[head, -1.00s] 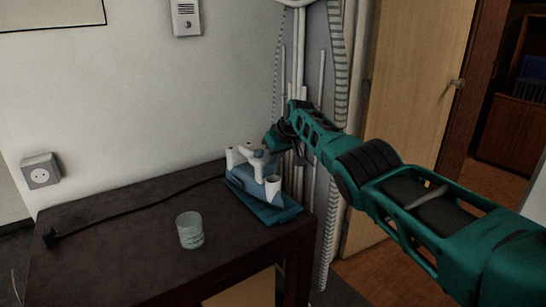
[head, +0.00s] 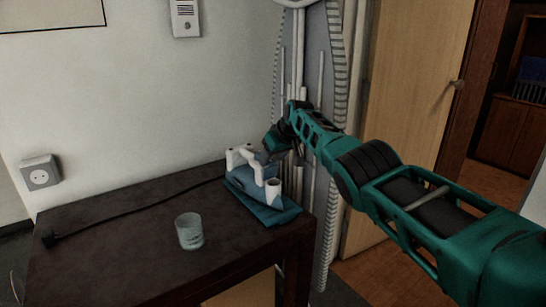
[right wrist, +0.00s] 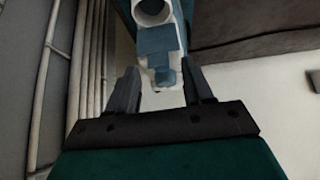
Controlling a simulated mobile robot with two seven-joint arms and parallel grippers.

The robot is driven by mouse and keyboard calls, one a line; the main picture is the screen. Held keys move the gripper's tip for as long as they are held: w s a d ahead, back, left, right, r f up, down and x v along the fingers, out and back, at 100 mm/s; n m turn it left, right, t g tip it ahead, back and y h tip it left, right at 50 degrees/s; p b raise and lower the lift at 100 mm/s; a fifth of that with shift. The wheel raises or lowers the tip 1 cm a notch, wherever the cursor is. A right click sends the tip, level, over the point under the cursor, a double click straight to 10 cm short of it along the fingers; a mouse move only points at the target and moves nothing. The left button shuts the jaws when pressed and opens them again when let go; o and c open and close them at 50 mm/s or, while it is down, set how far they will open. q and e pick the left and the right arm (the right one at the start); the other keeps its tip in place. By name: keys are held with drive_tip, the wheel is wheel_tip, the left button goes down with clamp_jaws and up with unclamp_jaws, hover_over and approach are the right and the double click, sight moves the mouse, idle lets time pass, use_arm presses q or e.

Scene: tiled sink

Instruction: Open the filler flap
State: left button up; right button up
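A blue and white appliance (head: 262,190), shaped like an iron, sits on a teal pad (head: 275,215) at the table's right end. White rounded parts rise from its top. My right gripper (head: 272,143) is at its far right side, close to the white parts; its fingertips are hard to make out in the head view. In the right wrist view the two dark fingers (right wrist: 160,88) stand apart, open. A blue part of the appliance (right wrist: 160,42), with a white ring above it, shows just beyond and between them. I cannot clearly make out the filler flap. My left gripper is not in view.
A clear glass (head: 189,231) stands on the dark table (head: 120,240), left of the appliance. A black cord (head: 120,216) runs along the table's back. The wall is close behind. The table's front and left are mostly free.

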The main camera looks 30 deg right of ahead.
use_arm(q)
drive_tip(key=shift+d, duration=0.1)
use_arm(e)
drive_tip(key=shift+f, duration=0.1)
use_arm(q)
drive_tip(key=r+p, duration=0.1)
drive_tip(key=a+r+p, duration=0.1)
drive_tip(key=p, duration=0.2)
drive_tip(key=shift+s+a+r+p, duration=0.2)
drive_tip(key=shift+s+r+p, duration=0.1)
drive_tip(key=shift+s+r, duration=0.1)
use_arm(e)
drive_tip(key=v, duration=1.3)
